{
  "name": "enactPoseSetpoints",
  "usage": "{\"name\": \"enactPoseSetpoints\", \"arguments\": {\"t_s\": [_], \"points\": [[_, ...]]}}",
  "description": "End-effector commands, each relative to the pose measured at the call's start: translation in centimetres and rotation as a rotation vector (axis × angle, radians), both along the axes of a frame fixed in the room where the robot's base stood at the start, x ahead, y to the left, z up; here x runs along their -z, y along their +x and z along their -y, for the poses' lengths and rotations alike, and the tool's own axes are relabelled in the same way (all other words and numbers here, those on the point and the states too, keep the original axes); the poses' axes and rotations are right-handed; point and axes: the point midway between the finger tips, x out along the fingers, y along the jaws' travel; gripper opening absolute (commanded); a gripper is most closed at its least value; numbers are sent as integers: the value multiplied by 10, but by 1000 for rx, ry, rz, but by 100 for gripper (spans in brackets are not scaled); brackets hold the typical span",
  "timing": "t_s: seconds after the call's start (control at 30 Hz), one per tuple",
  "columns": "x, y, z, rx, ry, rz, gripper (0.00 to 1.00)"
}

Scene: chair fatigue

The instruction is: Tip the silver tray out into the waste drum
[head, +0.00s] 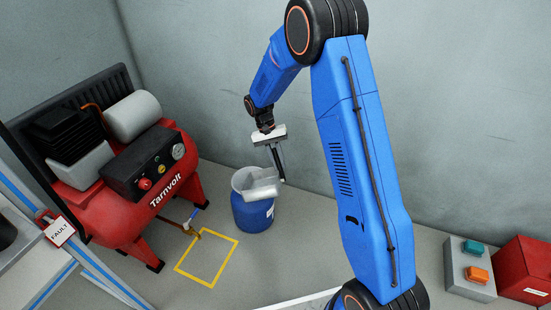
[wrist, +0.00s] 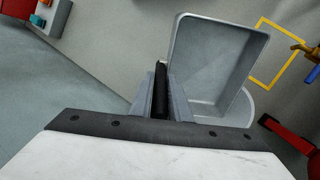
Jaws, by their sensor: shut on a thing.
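My gripper (head: 277,160) hangs above the waste drum in the head view. In the wrist view its two fingers (wrist: 160,98) are shut on the black handle (wrist: 160,80) of the silver tray (wrist: 215,62). The tray also shows in the head view (head: 262,188), tilted over the mouth of the drum. Its inside looks bare in the wrist view. The waste drum (head: 253,214) is blue with a pale rim and stands upright on the floor. The tray hides part of its mouth, so I cannot see what lies in it. A bit of its rim shows behind the tray in the wrist view.
A red compressor (head: 145,190) stands at the left, with a brass valve (head: 193,232) near a yellow floor square (head: 207,258). A grey button box (head: 470,270) and a red box (head: 527,270) are at the right. A grey wall is behind the drum.

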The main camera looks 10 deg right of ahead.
Motion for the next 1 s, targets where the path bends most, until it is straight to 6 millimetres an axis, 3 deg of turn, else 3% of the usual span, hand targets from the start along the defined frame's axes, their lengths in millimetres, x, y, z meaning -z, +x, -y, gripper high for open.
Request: {"name": "enactPoseSetpoints", "arguments": {"t_s": [1.0], "points": [[65, -39, 16, 1, 177, 458, 0]]}}
